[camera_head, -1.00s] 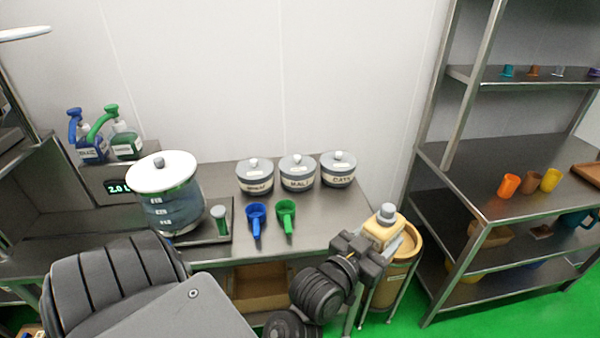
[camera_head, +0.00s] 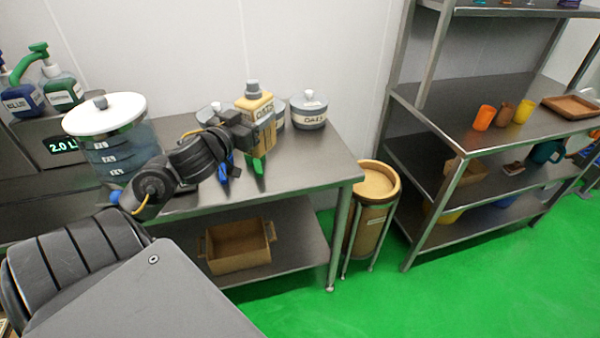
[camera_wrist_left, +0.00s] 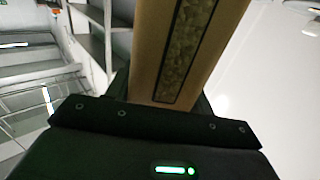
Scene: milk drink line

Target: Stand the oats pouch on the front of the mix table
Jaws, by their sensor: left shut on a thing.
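The oats pouch (camera_head: 262,108) is tan with a grey cap and dark lettering, and it is upright. My left gripper (camera_head: 246,132) is shut on it, reaching in from the left. In the left wrist view the pouch (camera_wrist_left: 182,45) rises from the jaws, showing a tan side with an oat-patterned strip. The pouch is over the steel mix table (camera_head: 315,160), in front of the lidded jars; I cannot tell whether its base touches the top. My right gripper is not in view.
The oats jar (camera_head: 309,113) stands just right of the pouch; other jars are partly hidden behind it. A green scoop (camera_head: 258,166) and a blue scoop (camera_head: 226,168) lie close below it. A lidded dispenser (camera_head: 110,135) stands left. The table's right front is clear.

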